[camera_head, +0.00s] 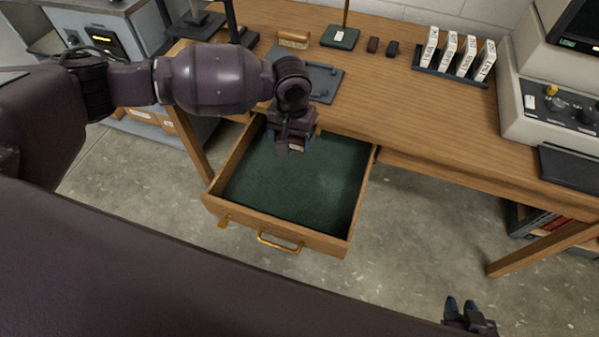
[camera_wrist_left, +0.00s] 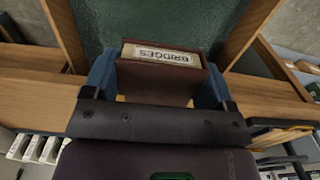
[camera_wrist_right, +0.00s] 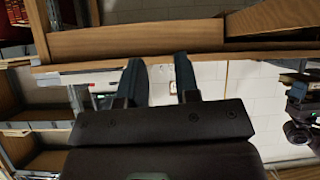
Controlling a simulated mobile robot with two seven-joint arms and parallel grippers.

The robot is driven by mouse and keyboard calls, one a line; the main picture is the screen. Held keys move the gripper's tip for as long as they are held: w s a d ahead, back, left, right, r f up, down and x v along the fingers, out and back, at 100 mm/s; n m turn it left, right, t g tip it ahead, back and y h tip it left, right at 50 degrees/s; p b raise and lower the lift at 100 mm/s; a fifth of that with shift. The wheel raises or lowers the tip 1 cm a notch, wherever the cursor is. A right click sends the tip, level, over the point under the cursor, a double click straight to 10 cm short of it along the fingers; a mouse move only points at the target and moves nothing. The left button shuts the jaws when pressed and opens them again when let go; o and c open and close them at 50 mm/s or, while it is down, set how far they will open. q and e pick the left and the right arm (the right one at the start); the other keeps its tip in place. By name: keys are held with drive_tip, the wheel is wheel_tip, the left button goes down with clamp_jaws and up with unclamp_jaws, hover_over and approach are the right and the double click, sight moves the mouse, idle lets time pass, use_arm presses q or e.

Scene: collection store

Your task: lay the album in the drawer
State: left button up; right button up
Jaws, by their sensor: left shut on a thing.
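The album (camera_wrist_left: 158,75) is maroon with a pale spine label reading "BRIDGES"; in the left wrist view it sits between the two blue fingers of my left gripper (camera_wrist_left: 157,88). In the head view my left gripper (camera_head: 292,143) is over the back part of the open drawer (camera_head: 318,188) and mostly hides the album. The drawer is wooden with a green lining and a brass handle, and its visible floor is bare. I cannot tell whether the album touches the lining. My right gripper (camera_head: 467,310) is open and empty, low at the bottom right; its parted fingers show in the right wrist view (camera_wrist_right: 160,80).
The wooden desk (camera_head: 440,120) stands above and behind the drawer. On it are a dark grey board (camera_head: 322,82), a green lamp base (camera_head: 340,38), a rack of white boxes (camera_head: 452,72) and a control machine (camera_head: 560,105). The floor in front is clear.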

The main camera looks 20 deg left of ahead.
use_arm(q)
drive_tip(key=b, duration=0.4)
hover_over(294, 185)
wheel_tip(294, 185, down, 13)
drive_tip(key=shift+f, duration=0.15)
wheel_tip(294, 185, down, 6)
drive_tip(key=shift+f+b, duration=0.1)
drive_tip(key=shift+b, duration=0.55)
drive_tip(key=shift+f, duration=0.25)
drive_tip(key=shift+r, duration=0.15)
use_arm(e)
drive_tip(key=f, duration=0.4)
drive_tip(key=shift+w+a, duration=0.15)
drive_tip(key=shift+w, duration=0.1)
drive_tip(key=shift+s+f, duration=0.1)
use_arm(q)
drive_tip(key=o, duration=1)
drive_tip(key=shift+c, duration=0.2)
use_arm(e)
drive_tip(key=shift+s+f+g, duration=0.15)
drive_tip(key=shift+g, duration=0.15)
drive_tip(key=shift+a, duration=0.1)
